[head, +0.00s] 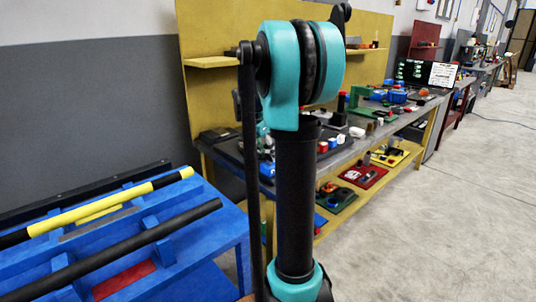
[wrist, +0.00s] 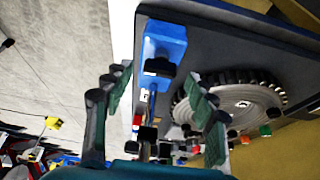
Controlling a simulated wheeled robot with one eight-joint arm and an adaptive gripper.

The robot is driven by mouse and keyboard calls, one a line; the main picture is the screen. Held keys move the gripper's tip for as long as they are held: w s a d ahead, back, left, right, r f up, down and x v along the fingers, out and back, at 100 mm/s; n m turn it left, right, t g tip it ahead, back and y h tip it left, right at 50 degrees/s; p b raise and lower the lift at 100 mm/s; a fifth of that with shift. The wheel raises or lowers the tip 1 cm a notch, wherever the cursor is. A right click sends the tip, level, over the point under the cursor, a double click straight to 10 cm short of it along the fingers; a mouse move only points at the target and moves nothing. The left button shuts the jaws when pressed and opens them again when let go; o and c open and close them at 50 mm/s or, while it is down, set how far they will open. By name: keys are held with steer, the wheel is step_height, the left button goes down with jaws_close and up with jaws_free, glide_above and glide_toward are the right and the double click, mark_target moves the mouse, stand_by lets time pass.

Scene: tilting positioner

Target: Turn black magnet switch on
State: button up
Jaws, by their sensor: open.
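In the wrist view, a blue block (wrist: 165,40) stands on a dark plate, with a black square knob (wrist: 159,67) on its near end. I cannot tell for sure that this knob is the black magnet switch, or its setting. My gripper (wrist: 157,76) is open, its two green-padded fingers on either side of the picture's middle. The knob shows between the fingertips, with nothing held. Whether the fingers touch anything is unclear. In the head view my arm hides part of the bench, and the gripper cannot be made out.
A round grey toothed disc (wrist: 238,98) lies on the dark plate (wrist: 230,35), right of the blue block and partly behind the right finger. In the head view, a blue rack (head: 210,245) with bars stands at left. The floor (head: 450,230) at right is clear.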

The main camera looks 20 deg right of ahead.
steer(key=v, duration=1.1)
steer(key=shift+f, duration=0.1)
steer(key=s+a+f+n+t+y, duration=0.1)
steer(key=s+a+f+n, duration=0.3)
steer(key=s+f, duration=0.4)
steer(key=s+a+f+n+t+y, duration=0.1)
steer(key=s+a+f+n, duration=0.3)
steer(key=s+f, duration=0.5)
steer(key=s+a+f+n+y, duration=0.2)
steer(key=s+a+f+n, duration=0.2)
steer(key=s+f+n, duration=0.2)
step_height(320, 180, down, 4)
steer(key=s, duration=0.2)
steer(key=shift+s+a+t, duration=0.2)
steer(key=shift+s+t, duration=0.1)
steer(key=shift+t, duration=0.1)
steer(key=shift+r, duration=0.1)
